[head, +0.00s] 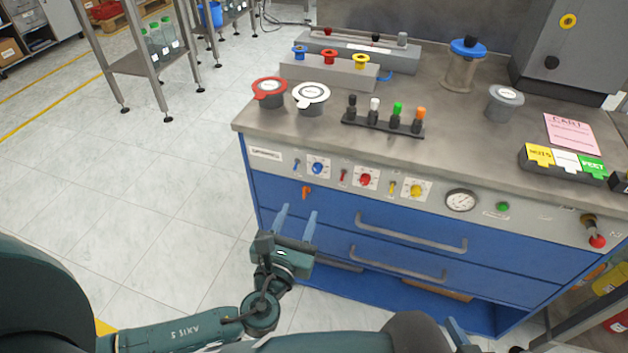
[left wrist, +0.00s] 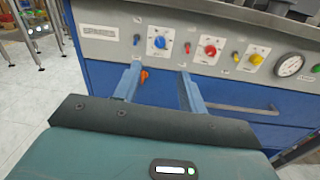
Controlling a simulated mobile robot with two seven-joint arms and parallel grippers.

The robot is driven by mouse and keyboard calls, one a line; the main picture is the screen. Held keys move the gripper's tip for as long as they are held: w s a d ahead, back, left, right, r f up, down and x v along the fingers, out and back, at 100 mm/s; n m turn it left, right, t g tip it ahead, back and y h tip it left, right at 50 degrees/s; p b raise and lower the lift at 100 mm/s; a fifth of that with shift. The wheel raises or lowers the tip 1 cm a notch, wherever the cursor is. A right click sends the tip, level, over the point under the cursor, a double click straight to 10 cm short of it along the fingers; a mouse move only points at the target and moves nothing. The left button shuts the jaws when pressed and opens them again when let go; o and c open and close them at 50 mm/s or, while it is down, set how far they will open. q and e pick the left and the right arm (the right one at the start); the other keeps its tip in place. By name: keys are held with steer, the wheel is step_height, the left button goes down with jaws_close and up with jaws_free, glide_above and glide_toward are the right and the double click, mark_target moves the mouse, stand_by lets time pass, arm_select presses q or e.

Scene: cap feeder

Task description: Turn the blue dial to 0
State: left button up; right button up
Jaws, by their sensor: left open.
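The blue dial (head: 318,168) is on the grey front panel of the workbench, left of the red dial (head: 365,180) and the yellow dial (head: 416,190). It sits on a white plate whose markings are too small to read. The blue dial also shows in the left wrist view (left wrist: 160,42), above and between my fingers. My left gripper (head: 298,212) is open and empty, below and in front of the panel, apart from the dial. My right gripper (head: 457,335) shows only partly at the bottom edge of the head view; its jaws cannot be judged.
Small blue, red and yellow levers sit beside the dials. An orange hook (head: 306,192) is below the blue dial. Drawer handles (head: 411,232) stick out from the blue front. A gauge (head: 461,200) is further right.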

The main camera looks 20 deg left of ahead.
mark_target(316, 171)
arm_select(q)
steer(key=w, duration=1.2)
steer(key=shift+a+b, duration=0.1)
steer(key=shift+b, duration=0.2)
steer(key=shift+s, duration=0.1)
jaws_close()
